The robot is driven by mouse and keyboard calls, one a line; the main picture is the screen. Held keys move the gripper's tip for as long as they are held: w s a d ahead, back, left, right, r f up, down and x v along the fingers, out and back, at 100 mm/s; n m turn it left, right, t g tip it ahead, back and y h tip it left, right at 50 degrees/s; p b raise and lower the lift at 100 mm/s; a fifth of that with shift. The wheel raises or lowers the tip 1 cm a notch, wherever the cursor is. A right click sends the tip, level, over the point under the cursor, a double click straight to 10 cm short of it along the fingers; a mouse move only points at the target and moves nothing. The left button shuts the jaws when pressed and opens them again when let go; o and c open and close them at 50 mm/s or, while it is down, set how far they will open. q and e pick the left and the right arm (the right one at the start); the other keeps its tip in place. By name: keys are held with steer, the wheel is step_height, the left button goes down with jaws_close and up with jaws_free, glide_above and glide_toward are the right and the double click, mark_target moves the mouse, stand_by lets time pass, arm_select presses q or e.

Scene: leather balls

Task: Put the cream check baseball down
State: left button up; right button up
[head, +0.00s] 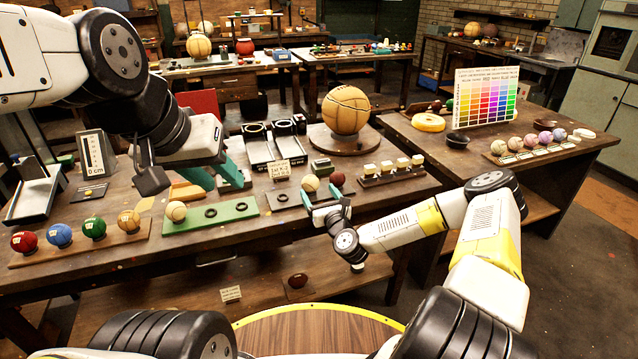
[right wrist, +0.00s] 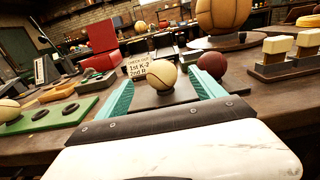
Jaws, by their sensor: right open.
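A cream ball with a dark seam (head: 310,183) rests on a dark tray (head: 283,199) on the workbench; it also shows in the right wrist view (right wrist: 162,76). My right gripper (head: 325,199) is open, its teal fingers standing on either side of this ball with gaps visible. A dark red ball (head: 337,179) sits just right of it, beyond the right finger in the wrist view (right wrist: 211,65). A second cream ball (head: 176,211) sits on the green board (head: 240,208). My left gripper (head: 216,178) is open and empty above the bench.
A small lettered sign (head: 280,170) stands behind the dark tray. A block rack (head: 400,176) is to the right, and a large tan ball (head: 346,109) sits on a round stand behind. Coloured balls line a wooden board (head: 80,247) at front left.

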steer(key=shift+s+a+r+n+g+y, duration=0.15)
steer(key=shift+a+r+n+g+y, duration=0.1)
steer(key=shift+n, duration=0.3)
steer(key=shift+s+a+r+n+g+y, duration=0.15)
steer(key=shift+n+y, duration=0.1)
steer(key=shift+n, duration=0.3)
steer(key=n+g, duration=0.1)
steer(key=n, duration=0.2)
steer(key=s+a+r+n+g+y, duration=0.1)
steer(key=n, duration=0.2)
steer(key=r+n+g, duration=0.1)
steer(key=n+g, duration=0.1)
steer(key=n, duration=0.1)
steer(key=shift+s+a+y, duration=0.3)
steer(key=shift+s+a, duration=0.05)
steer(key=s+d+r+n+g+h, duration=0.3)
steer(key=s+d+r+n, duration=0.3)
steer(key=s+r+n, duration=0.3)
steer(key=s+d+r+n+g+h, duration=0.2)
steer(key=s+d+r+n+h, duration=0.35)
steer(key=r, duration=0.55)
steer(key=s+d+r+n+y, duration=0.1)
steer(key=s+r+n, duration=0.2)
steer(key=s, duration=0.7)
steer(key=s+d+r+n+g+y, duration=0.1)
steer(key=s+r+n, duration=0.3)
steer(key=s, duration=0.6)
steer(key=shift+d+r, duration=0.25)
steer(key=shift+r, duration=0.25)
